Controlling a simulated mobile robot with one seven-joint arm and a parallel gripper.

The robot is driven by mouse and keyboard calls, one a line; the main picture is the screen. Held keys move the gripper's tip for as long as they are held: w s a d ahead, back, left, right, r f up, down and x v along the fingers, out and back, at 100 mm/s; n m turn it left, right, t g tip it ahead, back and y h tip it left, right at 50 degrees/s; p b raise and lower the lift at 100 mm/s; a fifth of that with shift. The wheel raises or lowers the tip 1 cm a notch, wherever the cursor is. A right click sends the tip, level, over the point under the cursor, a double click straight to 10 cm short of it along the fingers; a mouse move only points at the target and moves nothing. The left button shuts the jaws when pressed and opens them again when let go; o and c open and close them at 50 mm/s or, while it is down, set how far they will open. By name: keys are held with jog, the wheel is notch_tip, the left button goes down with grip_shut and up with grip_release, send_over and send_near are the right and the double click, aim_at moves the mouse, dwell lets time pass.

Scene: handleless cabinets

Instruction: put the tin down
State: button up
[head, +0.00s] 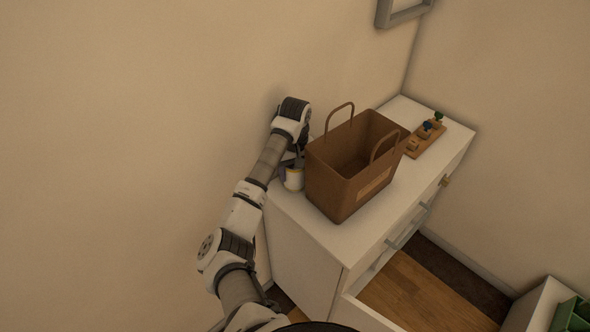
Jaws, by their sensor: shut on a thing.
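The tin (294,181), small and pale with yellow and purple patches, is at the left end of the white cabinet top (318,227). My gripper (298,165) is shut on the tin from above; its fingers are mostly hidden by the arm and are small in the head view. The tin looks upright and at or just above the cabinet top; I cannot tell whether it touches it.
A brown paper bag (342,185) with two handles stands close to the right of the tin. A wooden board (425,138) with small knobbed pieces lies behind it. A drawer (405,290) is open in front. The cabinet top's front left corner is bare.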

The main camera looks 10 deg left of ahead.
jog(key=shift+f, duration=0.15)
jog(key=o, duration=1.2)
